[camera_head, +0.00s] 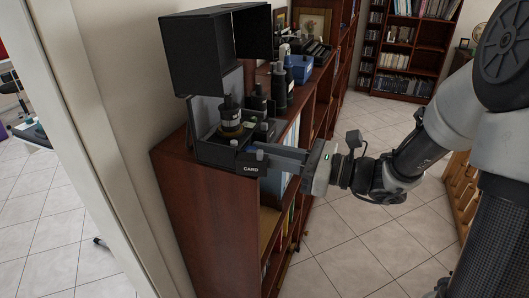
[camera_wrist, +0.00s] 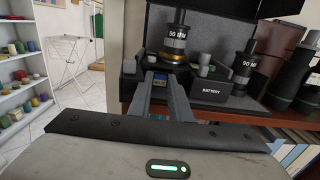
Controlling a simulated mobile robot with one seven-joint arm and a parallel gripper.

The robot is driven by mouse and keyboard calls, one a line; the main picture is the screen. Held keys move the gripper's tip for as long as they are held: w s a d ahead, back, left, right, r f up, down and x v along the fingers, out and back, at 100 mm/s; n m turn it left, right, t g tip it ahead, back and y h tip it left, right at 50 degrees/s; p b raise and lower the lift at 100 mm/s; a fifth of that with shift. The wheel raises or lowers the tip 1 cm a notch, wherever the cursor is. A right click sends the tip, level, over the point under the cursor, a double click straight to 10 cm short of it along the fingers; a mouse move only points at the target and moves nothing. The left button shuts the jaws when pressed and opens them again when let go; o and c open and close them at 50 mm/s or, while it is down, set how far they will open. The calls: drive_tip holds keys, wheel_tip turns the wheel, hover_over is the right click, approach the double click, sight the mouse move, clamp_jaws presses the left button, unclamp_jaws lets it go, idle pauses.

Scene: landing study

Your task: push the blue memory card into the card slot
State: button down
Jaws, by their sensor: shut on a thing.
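The card slot is in a dark block labelled CARD (camera_head: 249,169), at the front corner of an open black case on top of the bookcase. My gripper (camera_head: 266,153) reaches in from the right, with its fingertips at this block. In the wrist view my gripper (camera_wrist: 161,76) is shut on a small blue piece, the memory card (camera_wrist: 160,77), between the fingertips. The card is mostly hidden by the fingers and does not show clearly in the head view. I cannot tell how deep it sits in the slot.
A 50 MM lens (camera_wrist: 176,38) stands just behind the fingertips. A BATTERY block (camera_wrist: 211,90) and a 90 MM lens (camera_wrist: 244,66) are to the right. The case's raised dark lid (camera_head: 205,52) hangs above. The tiled floor (camera_head: 345,235) beside the bookcase is clear.

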drive_tip(key=c, duration=1.6)
unclamp_jaws()
drive_tip(key=shift+o, duration=0.2)
drive_tip(key=shift+d, duration=0.1)
